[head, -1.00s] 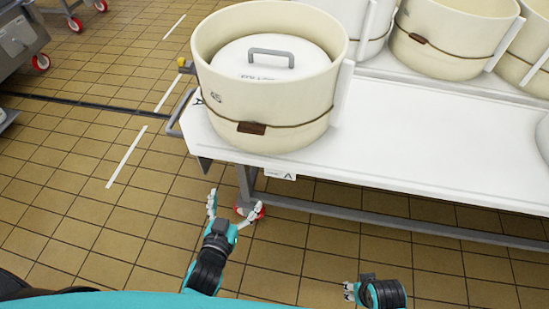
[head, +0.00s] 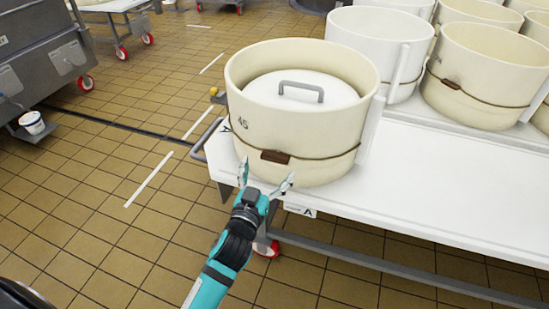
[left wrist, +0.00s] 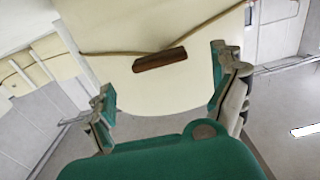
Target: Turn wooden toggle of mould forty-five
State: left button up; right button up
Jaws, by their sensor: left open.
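Mould forty-five (head: 298,120) is a cream tub marked 45, standing at the near left end of the white table, with a white handled lid (head: 302,92) inside it. A cord runs round it, with a brown wooden toggle (head: 275,156) on the near side. The toggle also shows in the left wrist view (left wrist: 160,59), slightly tilted against the wall. My left gripper (head: 266,176) is open and empty, just in front of and below the toggle. Its fingers (left wrist: 165,80) stand apart on either side of the toggle in the wrist view, not closed on it. My right gripper is out of view.
The white table (head: 440,185) extends right, clear along its front. More cream and white moulds (head: 483,75) stand behind. A grey rail (head: 205,137) sticks out at the table's left end. A grey metal vat (head: 45,55) stands far left. The tiled floor between is open.

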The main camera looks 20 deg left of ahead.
aim_at(273, 160)
pick_arm(q)
jog(key=w, duration=0.4)
jog(key=shift+w, duration=0.65)
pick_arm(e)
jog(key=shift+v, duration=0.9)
pick_arm(q)
jog(key=c, duration=1.2)
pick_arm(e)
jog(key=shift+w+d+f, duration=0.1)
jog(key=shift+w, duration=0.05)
